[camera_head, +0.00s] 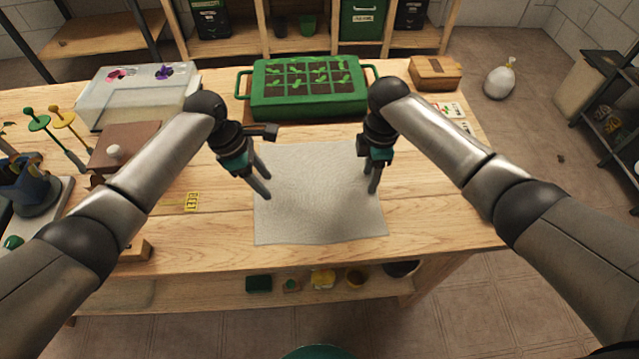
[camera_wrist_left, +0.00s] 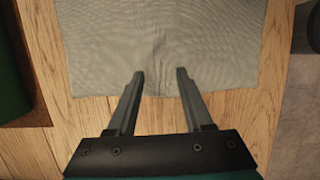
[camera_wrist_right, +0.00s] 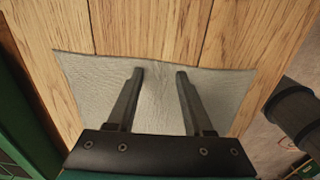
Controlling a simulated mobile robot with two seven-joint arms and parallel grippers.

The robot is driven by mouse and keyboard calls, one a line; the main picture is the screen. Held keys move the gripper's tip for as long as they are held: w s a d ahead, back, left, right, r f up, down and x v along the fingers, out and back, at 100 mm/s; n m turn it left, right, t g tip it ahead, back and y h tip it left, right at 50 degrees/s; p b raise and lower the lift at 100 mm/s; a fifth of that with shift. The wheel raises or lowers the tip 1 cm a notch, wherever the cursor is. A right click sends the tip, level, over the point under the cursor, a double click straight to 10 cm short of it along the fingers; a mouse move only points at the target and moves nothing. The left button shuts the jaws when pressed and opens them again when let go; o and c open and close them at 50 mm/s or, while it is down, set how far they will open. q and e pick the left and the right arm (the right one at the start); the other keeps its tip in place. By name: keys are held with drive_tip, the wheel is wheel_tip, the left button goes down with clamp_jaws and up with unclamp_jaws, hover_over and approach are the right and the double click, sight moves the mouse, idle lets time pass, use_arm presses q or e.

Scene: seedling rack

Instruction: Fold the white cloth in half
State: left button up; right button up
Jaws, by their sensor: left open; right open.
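The white cloth (camera_head: 318,205) lies flat and spread out on the wooden table, roughly square, with slight ripples. My left gripper (camera_head: 267,187) is open over the cloth's left edge. In the left wrist view the cloth (camera_wrist_left: 160,40) ends between its empty fingers (camera_wrist_left: 160,75). My right gripper (camera_head: 370,182) is open over the right part of the cloth. In the right wrist view its empty fingers (camera_wrist_right: 160,75) are above the cloth (camera_wrist_right: 100,90), near one edge, with bare wood beyond. I cannot tell whether either gripper's fingertips touch the cloth.
A green seedling tray (camera_head: 308,105) stands just behind the cloth. A clear bin (camera_head: 135,88), a brown box (camera_head: 125,143) and a yellow label (camera_head: 192,201) are to the left. A wooden box (camera_head: 435,72) and seed cards (camera_head: 450,110) are at the right.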

use_arm(q)
drive_tip(key=shift+s+f, duration=0.1)
drive_tip(key=shift+f, duration=0.05)
clamp_jaws()
use_arm(e)
drive_tip(key=shift+s+f, duration=0.1)
drive_tip(key=shift+f, duration=0.05)
clamp_jaws()
idle(0.5)
